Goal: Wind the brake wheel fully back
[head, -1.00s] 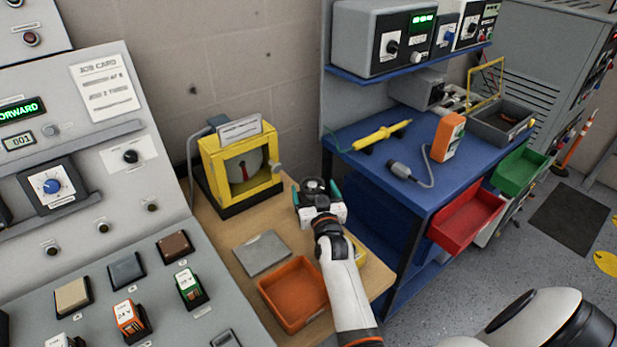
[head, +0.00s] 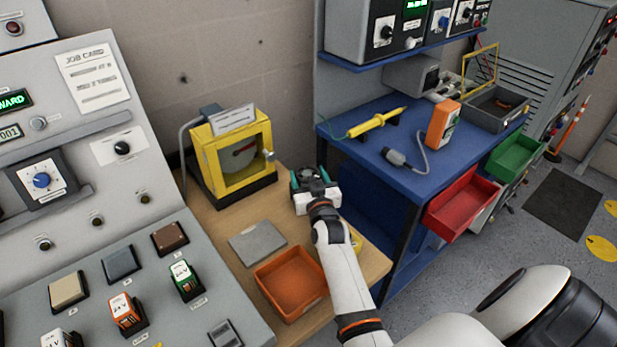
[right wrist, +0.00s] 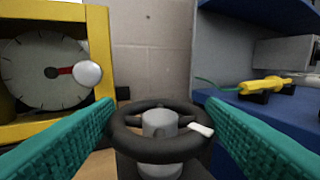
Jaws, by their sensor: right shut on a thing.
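The brake wheel (right wrist: 128,140) is a black handwheel with a grey hub and a small white tab on its right rim, in the right wrist view. My right gripper (right wrist: 160,108), with teal pads, is shut on it, one pad on each side. In the head view my right gripper (head: 313,180) covers most of the wheel. Left of it stands a yellow-framed dial box (head: 233,155). Its dial (right wrist: 40,70) has a red needle pointing roughly right in the wrist view, its tip behind a round pale knob (right wrist: 88,73). My left gripper is out of view.
An orange tray (head: 290,284) and a flat grey plate (head: 257,243) lie on the wooden bench in front of the wheel. A blue workbench (head: 350,150) stands close on the right, with a red bin (head: 462,204). A sloped control console (head: 220,300) is on the left.

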